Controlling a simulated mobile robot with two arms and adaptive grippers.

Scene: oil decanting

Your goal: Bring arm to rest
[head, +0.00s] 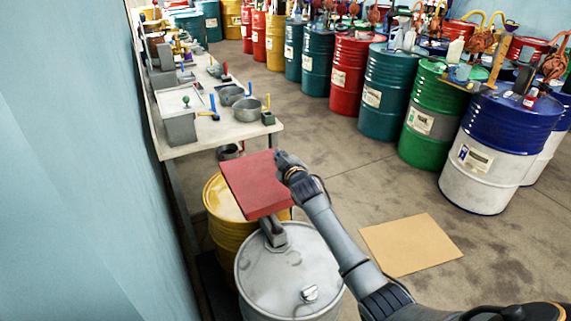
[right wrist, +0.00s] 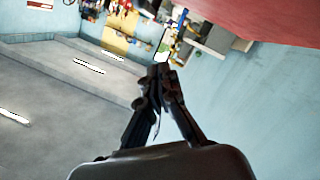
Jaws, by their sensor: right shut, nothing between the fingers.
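My right arm reaches in from the lower right of the head view. My right gripper (head: 283,158) is at its far end, beside the right edge of a red flat-topped object (head: 249,184). I cannot tell whether they touch. In the right wrist view the fingers of my right gripper (right wrist: 160,73) come together at the tips with nothing between them. The red object also fills the upper right of that view (right wrist: 275,18). My left gripper is not in view.
A grey drum (head: 285,268) and a yellow drum (head: 228,228) stand below the red object. A workbench (head: 240,133) with pots and tools runs along the left wall. Several coloured drums line the right. A tan sheet (head: 411,245) lies on otherwise open floor.

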